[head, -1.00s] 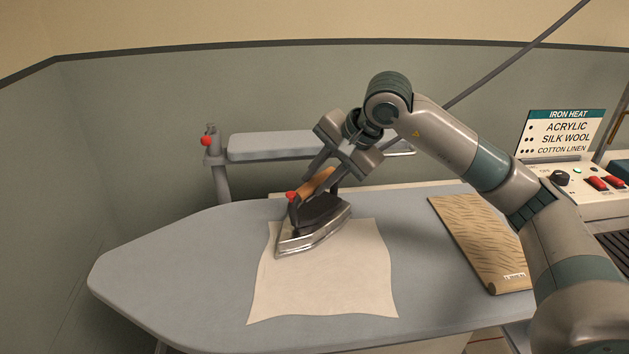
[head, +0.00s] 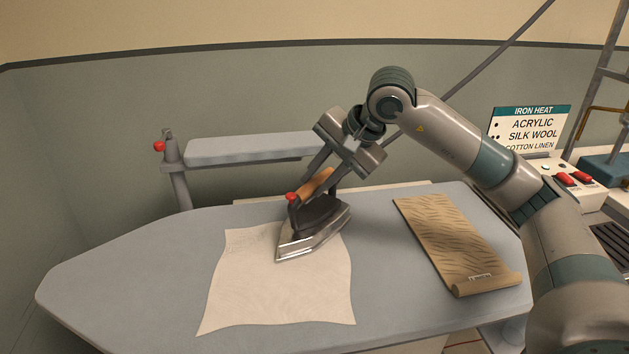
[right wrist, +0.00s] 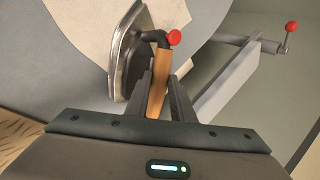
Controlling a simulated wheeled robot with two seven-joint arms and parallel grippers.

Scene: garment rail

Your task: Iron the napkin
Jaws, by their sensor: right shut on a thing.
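The cream napkin (head: 275,298) lies spread on the grey ironing board (head: 130,270), with faint wrinkles and wavy edges. The iron (head: 318,222) has a shiny metal sole, a wooden handle and a red knob. It is over the napkin's far right part, its tip toward the lower left; whether the sole presses flat I cannot tell. My right gripper (head: 322,180) is shut on the handle from above. In the right wrist view the iron (right wrist: 128,50) shows beside the fingers (right wrist: 163,85), with part of the napkin (right wrist: 90,22) behind it. My left gripper is out of view.
A tan patterned cloth (head: 455,240) with a rolled near end lies on the board's right. A narrow sleeve board (head: 250,148) stands behind, with a red-knobbed post. A heat sign (head: 530,128) and control panel (head: 575,185) are at the right. The board's left is clear.

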